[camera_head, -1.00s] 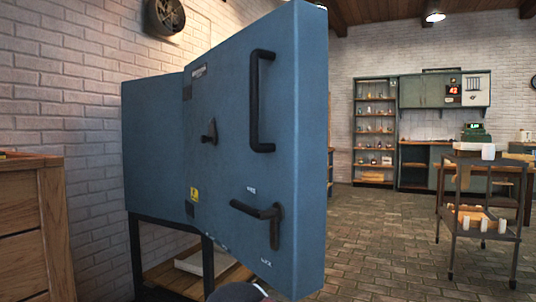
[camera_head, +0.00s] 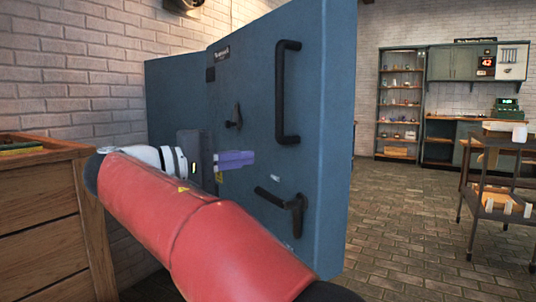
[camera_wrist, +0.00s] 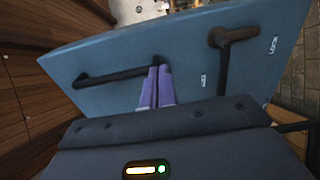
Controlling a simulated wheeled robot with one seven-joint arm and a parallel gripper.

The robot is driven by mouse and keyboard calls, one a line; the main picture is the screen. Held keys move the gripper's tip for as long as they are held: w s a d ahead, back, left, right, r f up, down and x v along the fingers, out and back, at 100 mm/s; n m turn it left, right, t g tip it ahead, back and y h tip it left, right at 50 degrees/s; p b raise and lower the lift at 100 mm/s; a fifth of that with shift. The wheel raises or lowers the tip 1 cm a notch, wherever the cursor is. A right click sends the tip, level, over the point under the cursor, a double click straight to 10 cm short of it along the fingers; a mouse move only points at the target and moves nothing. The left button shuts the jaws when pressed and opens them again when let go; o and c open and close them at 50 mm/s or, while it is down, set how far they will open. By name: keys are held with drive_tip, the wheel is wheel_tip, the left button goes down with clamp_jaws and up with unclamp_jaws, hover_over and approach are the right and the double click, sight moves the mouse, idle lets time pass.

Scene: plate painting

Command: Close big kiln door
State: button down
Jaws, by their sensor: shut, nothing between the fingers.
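The big kiln door (camera_head: 330,120) is a thick blue slab that stands swung open from the blue kiln body (camera_head: 175,95). It carries a tall black pull handle (camera_head: 281,92), a small black knob (camera_head: 235,117) and a black lever (camera_head: 283,208). In the wrist view the door (camera_wrist: 190,65) fills the middle, with a black handle bar (camera_wrist: 115,76) at left and the lever (camera_wrist: 224,50) at right. My gripper (camera_head: 252,158) is shut and empty, its purple fingers in front of the door's outer face. In the wrist view its fingertips (camera_wrist: 157,68) appear close to the handle bar; I cannot tell whether they touch.
A wooden drawer cabinet (camera_head: 45,220) stands at the left near my arm. A metal cart (camera_head: 492,190) stands at the right, with shelves (camera_head: 399,105) and green cabinets (camera_head: 452,64) at the back. The brick-paved floor between is clear.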

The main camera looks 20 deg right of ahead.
sight(309, 151)
drive_tip(key=d, duration=0.4)
drive_tip(key=w+d, duration=0.1)
drive_tip(key=d, duration=0.3)
drive_tip(key=w+d, duration=0.1)
drive_tip(key=d, duration=0.4)
drive_tip(key=shift+w, duration=0.1)
